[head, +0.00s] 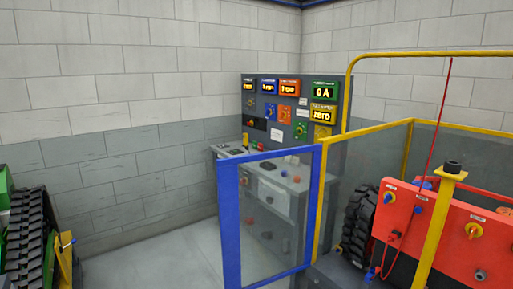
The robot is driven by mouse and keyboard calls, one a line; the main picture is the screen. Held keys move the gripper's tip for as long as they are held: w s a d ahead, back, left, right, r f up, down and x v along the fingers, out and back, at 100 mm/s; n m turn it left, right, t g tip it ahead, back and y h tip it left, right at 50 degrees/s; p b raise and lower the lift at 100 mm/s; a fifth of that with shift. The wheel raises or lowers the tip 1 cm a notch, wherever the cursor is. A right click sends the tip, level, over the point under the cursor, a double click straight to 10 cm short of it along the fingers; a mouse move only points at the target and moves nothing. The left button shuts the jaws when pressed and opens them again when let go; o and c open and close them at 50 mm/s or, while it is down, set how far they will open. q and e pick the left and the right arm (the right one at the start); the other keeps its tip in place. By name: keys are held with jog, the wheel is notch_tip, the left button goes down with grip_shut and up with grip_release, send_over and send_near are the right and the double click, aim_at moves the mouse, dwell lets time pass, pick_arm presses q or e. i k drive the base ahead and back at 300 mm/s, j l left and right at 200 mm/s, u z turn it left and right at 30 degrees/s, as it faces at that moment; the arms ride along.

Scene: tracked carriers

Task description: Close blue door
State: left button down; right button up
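The blue door (231,228) is a blue frame around a clear panel, in the lower middle of the head view. Its right side stands beside a yellow post (322,195) of the yellow-framed enclosure. Its free left side reaches out to the left over the grey floor, so the door appears to stand open. Its bottom edge is partly cut off by the frame. Neither of my grippers shows in this view.
A control panel (292,146) with lit displays stands behind the door. A red machine (440,235) with a black track is at right inside the yellow railing (430,53). A green tracked machine (30,235) is at far left. Grey floor (150,258) between is clear.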

aim_at(227, 168)
jog(key=i+j+z, duration=0.2)
jog(key=i, duration=0.4)
jog(key=i+z, duration=0.2)
jog(key=i, duration=0.35)
